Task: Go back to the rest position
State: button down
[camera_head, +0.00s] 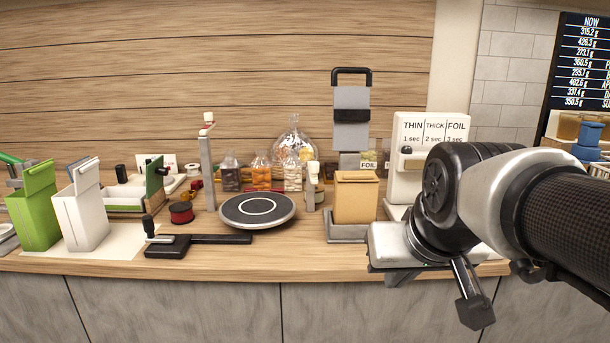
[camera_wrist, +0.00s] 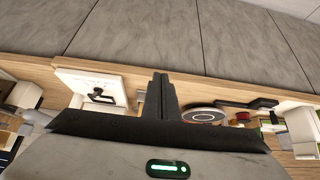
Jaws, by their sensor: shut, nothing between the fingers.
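My gripper (camera_head: 474,312) hangs at the lower right of the head view, in front of the counter's edge. Its dark fingers are together, with nothing between them. In the wrist view the shut fingers (camera_wrist: 161,82) stick up from the grey hand, against the wooden counter edge and cabinet fronts. My arm reaches in from the right and hides part of the counter there.
The wooden counter (camera_head: 300,259) carries a round dark turntable (camera_head: 257,209), a tan bag (camera_head: 356,197), a green bag (camera_head: 34,207), a white bag (camera_head: 82,213) and a white sealer (camera_head: 412,178). Space before the cabinets (camera_head: 170,307) looks free.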

jog(key=s+f+g, duration=0.1)
jog(key=s+f, duration=0.4)
jog(key=s, duration=0.4)
notch_tip(320, 180, up, 25)
jog(key=p, duration=2.4)
jog(key=shift+p, duration=0.4)
